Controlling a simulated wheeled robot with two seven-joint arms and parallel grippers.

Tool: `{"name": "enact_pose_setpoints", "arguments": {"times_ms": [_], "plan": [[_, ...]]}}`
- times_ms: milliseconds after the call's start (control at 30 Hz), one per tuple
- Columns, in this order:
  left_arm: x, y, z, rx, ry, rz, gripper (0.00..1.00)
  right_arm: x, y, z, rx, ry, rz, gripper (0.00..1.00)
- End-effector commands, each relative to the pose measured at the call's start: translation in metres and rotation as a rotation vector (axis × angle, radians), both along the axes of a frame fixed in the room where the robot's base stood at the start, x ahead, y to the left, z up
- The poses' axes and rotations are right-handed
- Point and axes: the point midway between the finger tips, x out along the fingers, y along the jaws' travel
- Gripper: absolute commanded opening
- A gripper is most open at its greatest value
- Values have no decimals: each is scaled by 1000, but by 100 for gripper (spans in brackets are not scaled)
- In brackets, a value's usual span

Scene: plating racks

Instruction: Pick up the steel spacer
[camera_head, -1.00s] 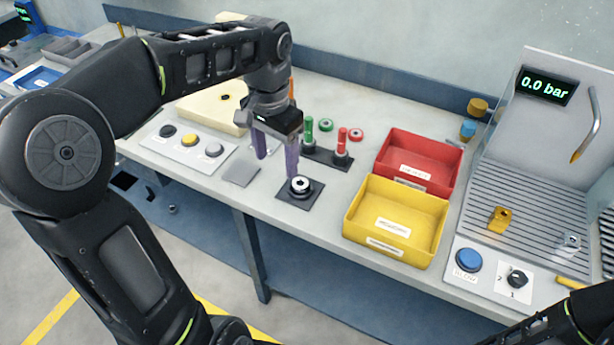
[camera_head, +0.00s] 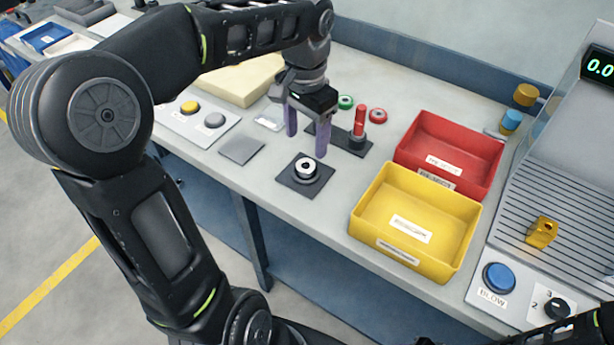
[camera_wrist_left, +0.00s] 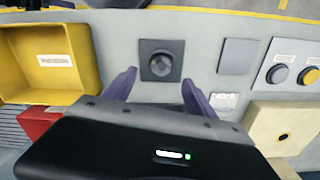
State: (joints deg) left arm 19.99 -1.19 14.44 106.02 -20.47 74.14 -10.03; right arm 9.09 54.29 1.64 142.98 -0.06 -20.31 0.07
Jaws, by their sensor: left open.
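A pale steel ring, the spacer (camera_head: 306,167), sits on a dark round post on a black square plate (camera_head: 290,181) at the front of the bench. The ring and its post also show from above in the left wrist view (camera_wrist_left: 160,64). My left gripper (camera_head: 307,145) is open and empty, with its two purple fingers pointing down. It hovers just behind the ring in the head view, apart from it. In the left wrist view the ring lies ahead, between the lines of the fingertips (camera_wrist_left: 159,80).
A yellow bin (camera_head: 366,222) and a red bin (camera_head: 402,150) stand to the right. A dark base with a red peg (camera_head: 360,121) lies behind the gripper. A flat grey square (camera_head: 242,149) and a button panel (camera_head: 178,121) are to the left.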

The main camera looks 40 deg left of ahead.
Motion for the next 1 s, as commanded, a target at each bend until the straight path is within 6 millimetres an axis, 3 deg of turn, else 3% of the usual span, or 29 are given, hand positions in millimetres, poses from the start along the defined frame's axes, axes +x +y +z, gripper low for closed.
{"name": "enact_pose_setpoints", "arguments": {"times_ms": [367,633,1000], "plan": [[0,0,-3,0,0,0,65,1,0,-2,1,-2,0,47],[0,0,-27,0,1,-1,65,1,0,-1,1,-2,0,47],[0,1,-31,0,2,0,65,1,0,0,1,-2,0,47]]}}
